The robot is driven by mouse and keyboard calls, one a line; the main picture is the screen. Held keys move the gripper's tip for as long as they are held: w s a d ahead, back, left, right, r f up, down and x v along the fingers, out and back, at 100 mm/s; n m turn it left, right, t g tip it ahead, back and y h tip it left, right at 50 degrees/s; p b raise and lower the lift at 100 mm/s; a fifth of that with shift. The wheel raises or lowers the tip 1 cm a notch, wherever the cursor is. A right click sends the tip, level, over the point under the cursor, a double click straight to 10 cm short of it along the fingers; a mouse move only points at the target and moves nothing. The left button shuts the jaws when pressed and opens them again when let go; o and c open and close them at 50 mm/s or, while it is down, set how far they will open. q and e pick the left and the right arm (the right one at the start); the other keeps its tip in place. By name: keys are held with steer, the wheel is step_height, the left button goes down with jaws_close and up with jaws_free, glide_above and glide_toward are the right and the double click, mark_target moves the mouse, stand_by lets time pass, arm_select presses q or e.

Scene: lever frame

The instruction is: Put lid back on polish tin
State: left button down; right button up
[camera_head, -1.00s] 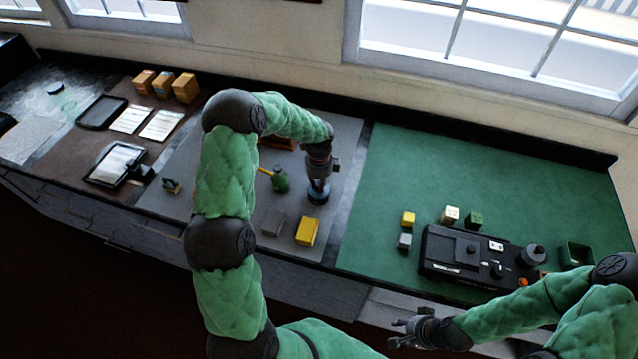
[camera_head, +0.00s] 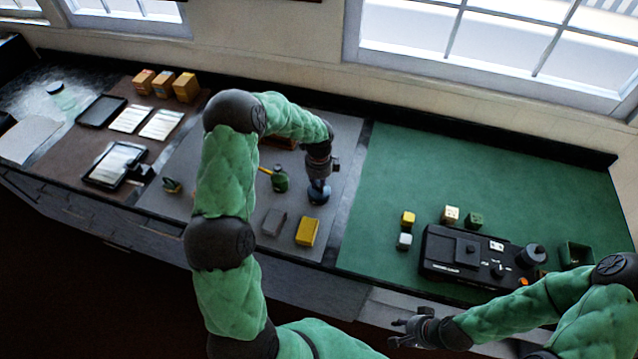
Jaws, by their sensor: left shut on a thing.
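My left gripper (camera_head: 319,183) points down over the grey mat and is shut on a small dark round piece, the polish tin or its lid (camera_head: 318,194). I cannot tell whether tin and lid are together, as the gripper covers much of the spot. My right gripper (camera_head: 400,333) is in front of the counter edge at the lower right, away from the tin. It looks empty, with its fingers apart.
A black machine (camera_head: 465,255) and small cubes are on the green mat (camera_head: 480,165). The green mat's back is clear.

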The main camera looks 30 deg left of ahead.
stand_by(0.8)
arm_select(q)
steer(key=c, duration=0.6)
jaws_free()
steer(key=shift+r, duration=0.1)
steer(key=shift+r+p, duration=2.5)
steer(key=shift+r, duration=0.9)
jaws_close()
